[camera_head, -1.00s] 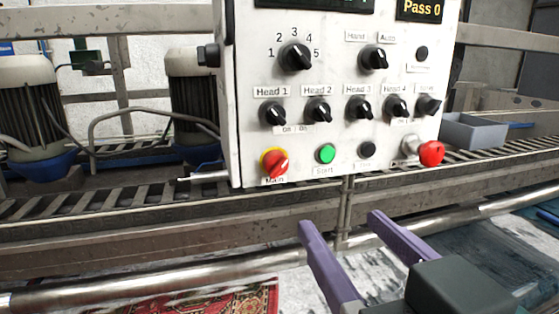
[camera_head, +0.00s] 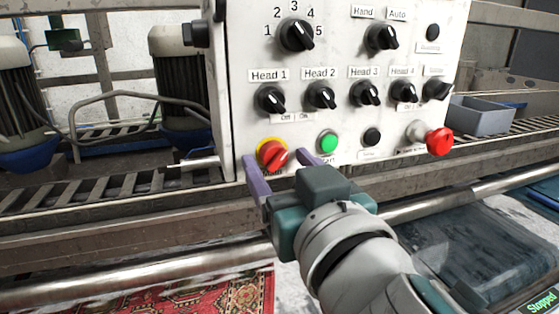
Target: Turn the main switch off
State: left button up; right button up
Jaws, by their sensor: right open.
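The main switch (camera_head: 272,154) is a red rotary knob on a yellow disc at the lower left of the white control panel (camera_head: 340,50). Its grip is tilted, running from upper right to lower left. My right gripper (camera_head: 280,163) is open, with two purple fingers. One fingertip shows below and left of the knob, the other to its right, near the green start button. I cannot tell whether either finger touches the knob. The label under the switch is mostly hidden. My left gripper is not in view.
Close by on the panel are the green start button (camera_head: 328,143), a black button (camera_head: 371,137) and a red emergency knob (camera_head: 438,142) that sticks out. The Head 1 knob (camera_head: 270,99) sits just above the main switch. A metal roller (camera_head: 130,280) runs below the panel.

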jog(key=shift+w, duration=0.1)
grip_shut()
dwell(0.6)
